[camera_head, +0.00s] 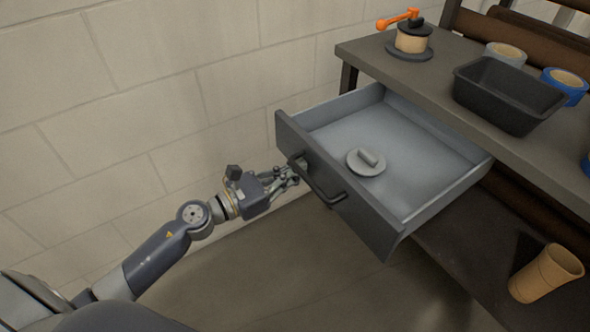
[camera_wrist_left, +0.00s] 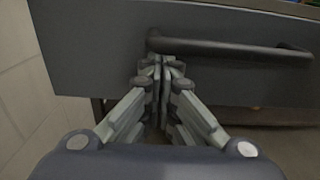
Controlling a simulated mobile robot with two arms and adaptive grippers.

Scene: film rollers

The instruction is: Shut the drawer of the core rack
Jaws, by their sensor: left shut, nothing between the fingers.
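The drawer (camera_head: 335,185) of the core rack (camera_head: 440,85) stands pulled well out. Its grey inside shows, with a round grey disc with a raised bar (camera_head: 366,161) lying in it. A dark bar handle (camera_head: 316,179) runs across its front; the handle also shows in the left wrist view (camera_wrist_left: 235,48). My left gripper (camera_head: 294,174) is shut and empty. Its fingertips (camera_wrist_left: 162,62) are at the drawer front, close to the left end of the handle. I cannot tell whether they touch it. My right gripper is not in view.
On the rack top are a dark bin (camera_head: 508,95), a tape dispenser with an orange handle (camera_head: 412,38), and tape rolls (camera_head: 565,85). A block wall (camera_head: 150,100) runs along the left. The floor below the drawer is clear.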

